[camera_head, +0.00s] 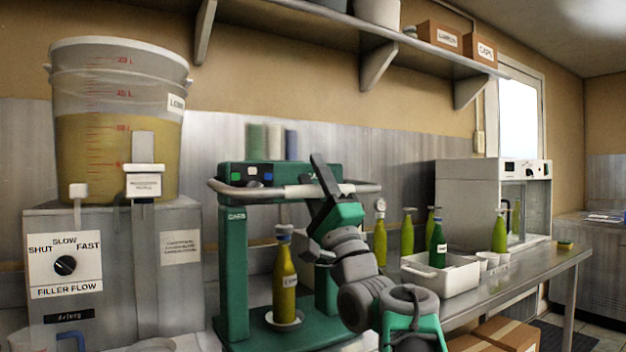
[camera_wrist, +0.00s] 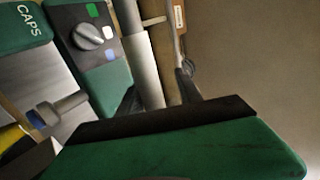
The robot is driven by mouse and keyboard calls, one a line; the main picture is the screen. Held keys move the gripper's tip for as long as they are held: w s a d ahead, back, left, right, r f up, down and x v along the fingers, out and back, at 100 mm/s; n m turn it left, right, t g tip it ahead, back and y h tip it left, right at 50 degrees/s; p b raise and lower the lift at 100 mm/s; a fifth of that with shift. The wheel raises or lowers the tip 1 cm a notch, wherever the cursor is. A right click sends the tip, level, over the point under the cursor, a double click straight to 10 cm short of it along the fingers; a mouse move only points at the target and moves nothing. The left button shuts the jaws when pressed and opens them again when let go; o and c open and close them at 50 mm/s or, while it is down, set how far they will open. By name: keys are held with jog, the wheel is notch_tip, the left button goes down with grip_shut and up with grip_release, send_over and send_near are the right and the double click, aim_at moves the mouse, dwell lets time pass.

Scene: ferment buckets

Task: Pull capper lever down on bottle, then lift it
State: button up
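The green capper (camera_head: 234,265) stands on the steel bench, with its grey lever bar (camera_head: 285,192) raised and level across its front. A yellow-green bottle (camera_head: 285,278) with a label stands upright on the round plate of the capper base, under the capping head. My gripper (camera_head: 314,194) is at the right part of the lever bar, one dark finger above it and one below. In the wrist view the lever bar (camera_wrist: 147,72) runs between the two fingers (camera_wrist: 158,92); a gap shows on one side, so the fingers look open around it. The bottle's neck is partly visible.
A filler bucket (camera_head: 120,130) and its control box stand at left. A white tray (camera_head: 440,274) with a dark green bottle, several other bottles and a white-grey machine (camera_head: 470,195) stand at right. A shelf (camera_head: 300,25) hangs above.

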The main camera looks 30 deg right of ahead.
jog(key=shift+f, duration=0.15)
jog(key=shift+s+f, duration=0.15)
jog(key=shift+f, duration=0.2)
jog(key=b+v, duration=0.1)
jog(key=v, duration=0.6)
jog(key=shift+r, duration=0.15)
jog(key=shift+s, duration=0.1)
